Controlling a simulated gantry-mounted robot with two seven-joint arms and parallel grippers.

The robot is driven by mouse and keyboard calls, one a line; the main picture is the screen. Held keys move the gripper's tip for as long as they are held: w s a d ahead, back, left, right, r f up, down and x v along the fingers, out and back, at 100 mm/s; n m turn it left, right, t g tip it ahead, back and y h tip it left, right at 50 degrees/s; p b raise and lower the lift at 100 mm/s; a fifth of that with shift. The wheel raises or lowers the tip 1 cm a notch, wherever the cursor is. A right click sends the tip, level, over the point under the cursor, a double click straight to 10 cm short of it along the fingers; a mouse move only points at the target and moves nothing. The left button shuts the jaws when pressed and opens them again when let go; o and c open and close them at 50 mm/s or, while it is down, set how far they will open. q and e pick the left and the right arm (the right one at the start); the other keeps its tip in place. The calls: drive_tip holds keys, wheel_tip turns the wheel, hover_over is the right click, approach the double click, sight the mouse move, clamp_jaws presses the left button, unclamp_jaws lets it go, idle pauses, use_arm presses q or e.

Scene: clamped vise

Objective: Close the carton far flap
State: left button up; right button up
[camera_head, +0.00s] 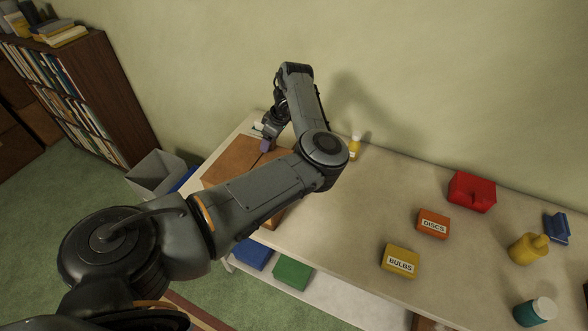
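The brown carton (229,160) stands at the left end of the table, with brown cardboard panels showing on its top. My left arm crosses in front of it and hides much of its near and right side. My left gripper (266,145) points down at the carton's far right part, at or just above the top panels. I cannot tell whether it touches the cardboard. The fingers are small and partly hidden, so their opening does not show. The far flap cannot be told apart clearly from the other panels. My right gripper is not in view.
On the table stand a yellow bottle (355,147), an orange DISCS box (433,223), a yellow BULBS box (400,261), a red item (472,191) and a blue item (557,228). A grey bin (157,175) stands left of the table. The table middle (350,205) is clear.

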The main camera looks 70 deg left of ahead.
use_arm(q)
drive_tip(key=shift+r, duration=0.1)
drive_tip(key=shift+p+v, duration=0.65)
drive_tip(key=shift+v, duration=0.15)
drive_tip(key=p+v, duration=0.3)
drive_tip(key=v, duration=0.2)
drive_tip(key=shift+r+p, duration=0.15)
drive_tip(key=shift+p, duration=0.2)
